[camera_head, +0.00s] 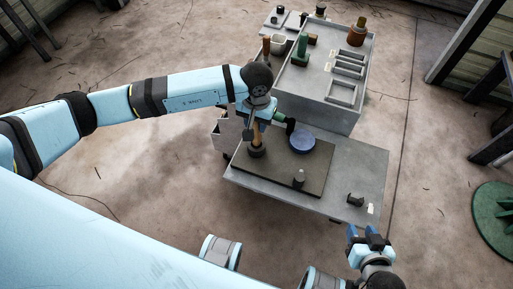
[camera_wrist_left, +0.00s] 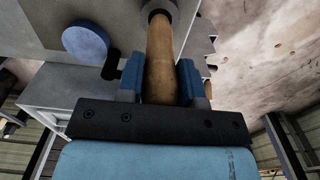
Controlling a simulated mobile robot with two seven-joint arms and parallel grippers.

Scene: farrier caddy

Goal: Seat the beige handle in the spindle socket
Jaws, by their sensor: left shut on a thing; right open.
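The beige handle (camera_head: 257,131) stands roughly upright over the dark mat, and my left gripper (camera_head: 256,122) is shut on it from above. In the left wrist view the handle (camera_wrist_left: 160,55) runs between the blue fingers of the left gripper (camera_wrist_left: 158,82) to a dark, grey-rimmed round piece (camera_wrist_left: 159,7), which looks like the spindle socket. The handle's far end meets this piece; how deep it sits is hidden. In the head view a short round base (camera_head: 256,151) is under the handle. My right gripper (camera_head: 370,237) is open and empty, off the table's front right.
The dark mat (camera_head: 280,178) lies on a grey table (camera_head: 345,165). A black piece (camera_head: 355,199) lies front right. A grey caddy (camera_head: 322,97) with tools stands behind.

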